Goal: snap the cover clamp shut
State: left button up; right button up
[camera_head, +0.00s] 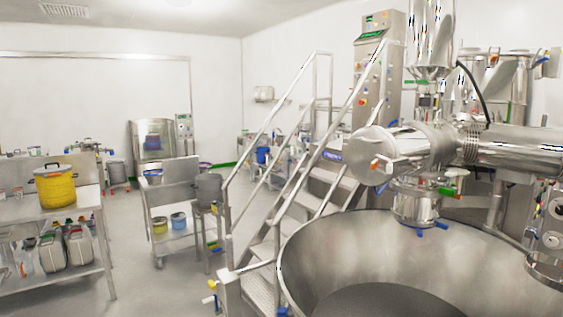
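A horizontal steel housing with a round end cover (371,150) is at the right of the head view. A small light-coloured fitting with an orange tip (376,163), perhaps the cover clamp, sits on the cover's face. At this size I cannot tell whether it is open or shut. A green-handled fitting (447,191) is under the housing. Blue handles (420,231) are on the outlet below it. Neither of my grippers is in view.
A large open steel bowl (330,237) fills the lower right. Steel stairs with handrails (275,250) stand left of it. A bench with a yellow pot (55,188) is at far left, and a steel cart (172,193) stands mid-left. Grey floor between them is clear.

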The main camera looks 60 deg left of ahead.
aim_at(374, 164)
jog(key=i+u, duration=0.2)
jog(key=u, duration=0.25)
jog(key=i+l+u, duration=0.15)
jog(key=u, duration=0.3)
jog(key=i+l+u, duration=0.1)
jog(key=l+u, duration=0.15)
jog(key=u, duration=0.2)
jog(key=i+l+u, duration=0.1)
jog(key=u, duration=0.35)
jog(key=l, duration=0.1)
